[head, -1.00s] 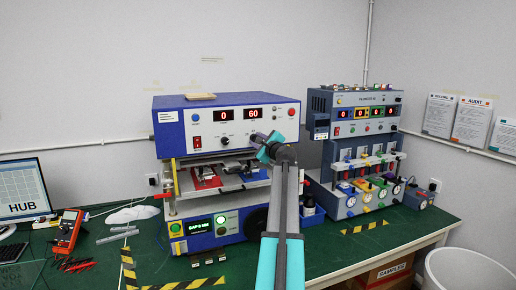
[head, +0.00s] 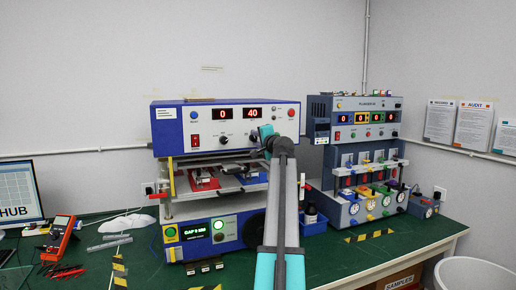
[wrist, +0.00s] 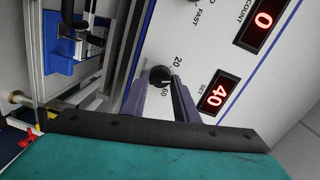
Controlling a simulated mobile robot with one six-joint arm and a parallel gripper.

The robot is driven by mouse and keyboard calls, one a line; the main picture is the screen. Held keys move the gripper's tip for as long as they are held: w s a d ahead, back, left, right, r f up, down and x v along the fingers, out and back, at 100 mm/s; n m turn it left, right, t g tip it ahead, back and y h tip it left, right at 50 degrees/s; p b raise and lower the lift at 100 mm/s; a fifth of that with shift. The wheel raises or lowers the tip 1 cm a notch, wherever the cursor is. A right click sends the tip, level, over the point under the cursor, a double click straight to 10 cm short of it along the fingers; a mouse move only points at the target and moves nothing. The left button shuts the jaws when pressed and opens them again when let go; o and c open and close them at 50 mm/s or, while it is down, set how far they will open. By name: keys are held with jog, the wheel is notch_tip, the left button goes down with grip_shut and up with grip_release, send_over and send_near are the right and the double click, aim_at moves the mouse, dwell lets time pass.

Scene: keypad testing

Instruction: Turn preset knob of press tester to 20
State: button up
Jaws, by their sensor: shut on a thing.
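The press tester (head: 165,130) is a blue and white machine on the bench. Its red SET display reads 40 (head: 252,112), also seen in the wrist view (wrist: 217,97); its COUNT display (head: 222,114) reads 0. The black preset knob (wrist: 160,73) sits beside the SET display, with 20 and 60 printed around it. My gripper (wrist: 160,84) is shut on this knob, one purple finger on each side. In the head view my gripper (head: 257,140) reaches the panel under the SET display, and my arm hides part of the machine's right side.
Another black knob (head: 224,140) and a red switch (head: 195,141) are on the same panel, to the left. A grey-blue tester with several displays (head: 365,106) stands to the right. A red multimeter (head: 62,235) lies on the green bench (head: 340,265) at left.

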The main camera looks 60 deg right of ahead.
jog(key=n+b, duration=0.5)
jog(key=shift+a+f, duration=0.1)
jog(key=shift+f, duration=0.2)
jog(key=shift+r+n+h+b, duration=0.15)
jog(key=shift+n+h+b, duration=0.15)
jog(key=shift+n+b, duration=0.65)
jog(key=shift+n, duration=0.25)
jog(key=o, duration=1)
jog(key=shift+a+r, duration=0.1)
jog(key=shift+r, duration=0.1)
jog(key=shift+s+a, duration=0.1)
jog(key=v, duration=1.3)
jog(key=shift+s+a, duration=0.2)
